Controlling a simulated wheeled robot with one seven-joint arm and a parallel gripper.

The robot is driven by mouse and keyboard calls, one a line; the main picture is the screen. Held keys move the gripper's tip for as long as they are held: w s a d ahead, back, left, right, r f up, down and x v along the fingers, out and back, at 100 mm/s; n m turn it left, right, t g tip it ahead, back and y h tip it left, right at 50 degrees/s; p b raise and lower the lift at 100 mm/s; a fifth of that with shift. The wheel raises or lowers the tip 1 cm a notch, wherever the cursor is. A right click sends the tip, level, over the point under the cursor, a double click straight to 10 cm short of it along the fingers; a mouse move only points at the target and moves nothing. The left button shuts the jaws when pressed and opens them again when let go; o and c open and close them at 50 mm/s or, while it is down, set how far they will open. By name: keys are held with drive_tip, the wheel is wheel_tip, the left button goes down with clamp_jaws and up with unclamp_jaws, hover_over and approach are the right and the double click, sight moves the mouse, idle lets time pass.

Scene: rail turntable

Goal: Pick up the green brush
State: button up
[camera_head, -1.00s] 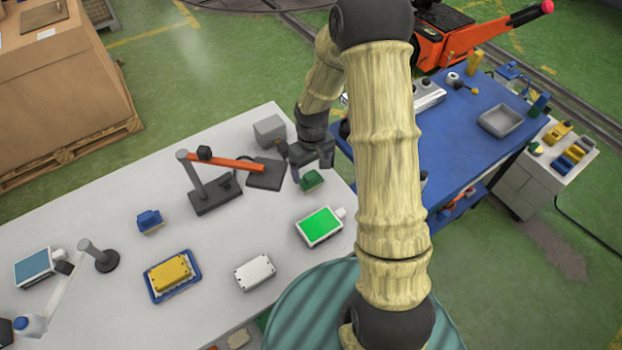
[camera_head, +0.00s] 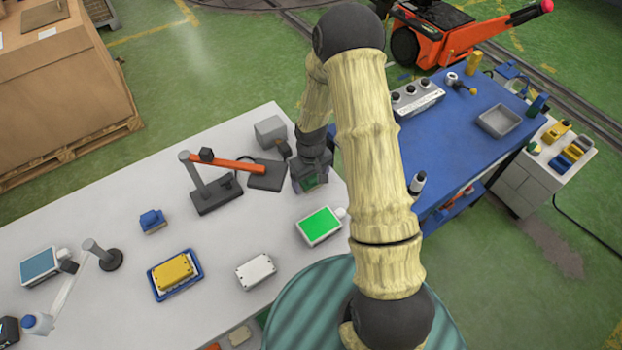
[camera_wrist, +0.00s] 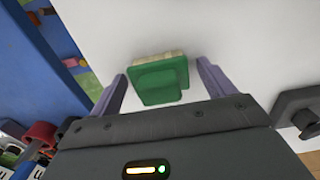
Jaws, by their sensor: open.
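The green brush (camera_wrist: 160,82) lies on the white table, with a green back and a pale bristle edge on its far side in the wrist view. In the head view only a bit of the green brush (camera_head: 310,182) shows, mostly hidden by my gripper. My gripper (camera_wrist: 160,88) is open, with one purple-grey finger on each side of the brush and gaps between them. In the head view my gripper (camera_head: 311,186) is over the brush near the table's right edge. Whether the fingertips touch the table is not clear.
A lamp with an orange arm (camera_head: 232,162) and dark head (camera_head: 266,175) stands close to the left of my gripper. A grey box (camera_head: 270,131) is behind. A green-screened device (camera_head: 320,226) lies in front. The blue table (camera_head: 460,140) is to the right.

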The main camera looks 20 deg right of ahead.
idle(0.4)
drive_tip(key=c, duration=1)
drive_tip(key=shift+r, duration=0.1)
wheel_tip(320, 180, up, 10)
drive_tip(key=shift+f+b, duration=0.1)
drive_tip(key=shift+b, duration=0.8)
drive_tip(key=o, duration=0.3)
drive_tip(key=shift+c, duration=1)
